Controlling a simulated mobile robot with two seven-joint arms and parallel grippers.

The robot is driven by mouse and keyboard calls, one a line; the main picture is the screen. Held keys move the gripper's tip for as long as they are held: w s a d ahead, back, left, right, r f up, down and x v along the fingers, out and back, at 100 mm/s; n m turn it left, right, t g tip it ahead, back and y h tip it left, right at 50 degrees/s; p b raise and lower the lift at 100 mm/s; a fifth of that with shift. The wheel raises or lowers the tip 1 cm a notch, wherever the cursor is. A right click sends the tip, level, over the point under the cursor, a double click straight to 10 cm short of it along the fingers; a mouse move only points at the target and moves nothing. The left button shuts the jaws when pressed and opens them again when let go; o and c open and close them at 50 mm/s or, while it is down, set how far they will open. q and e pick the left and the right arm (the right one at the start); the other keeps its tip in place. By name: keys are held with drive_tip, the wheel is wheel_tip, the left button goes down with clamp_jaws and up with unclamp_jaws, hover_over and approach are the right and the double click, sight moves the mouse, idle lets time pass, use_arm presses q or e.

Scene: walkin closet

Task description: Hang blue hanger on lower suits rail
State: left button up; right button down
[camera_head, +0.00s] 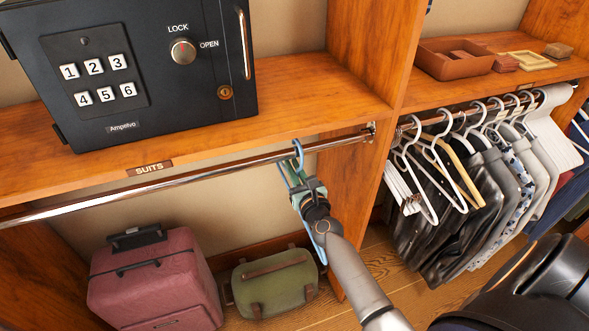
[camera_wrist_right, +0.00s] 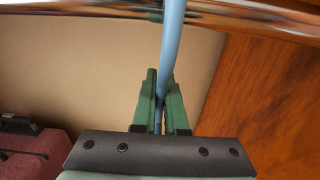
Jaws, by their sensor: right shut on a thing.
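The blue hanger (camera_head: 299,158) is upright in my right gripper (camera_head: 306,192), with its hook at the chrome suits rail (camera_head: 160,181). The rail runs below the shelf labelled SUITS. In the right wrist view, the green fingers (camera_wrist_right: 161,108) are shut on the blue hanger (camera_wrist_right: 172,45), whose stem rises up to the rail (camera_wrist_right: 240,18). The hook's top is out of that view, so I cannot tell whether it bears on the rail. My left gripper is not in view.
A black safe (camera_head: 130,70) stands on the shelf above. A maroon suitcase (camera_head: 155,285) and a green bag (camera_head: 275,282) lie below. A wooden divider (camera_head: 362,190) stands right of the hanger, with clothes on hangers (camera_head: 480,180) beyond. The rail's left stretch is bare.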

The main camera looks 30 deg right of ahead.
drive_tip(key=shift+f, duration=0.25)
drive_tip(key=c, duration=0.9)
unclamp_jaws()
drive_tip(key=shift+s+a, duration=0.15)
drive_tip(key=shift+s, duration=0.35)
drive_tip(key=b+v, duration=0.1)
drive_tip(key=v, duration=0.9)
drive_tip(key=shift+f, duration=0.1)
drive_tip(key=shift+s, duration=0.7)
drive_tip(key=shift+a, duration=0.1)
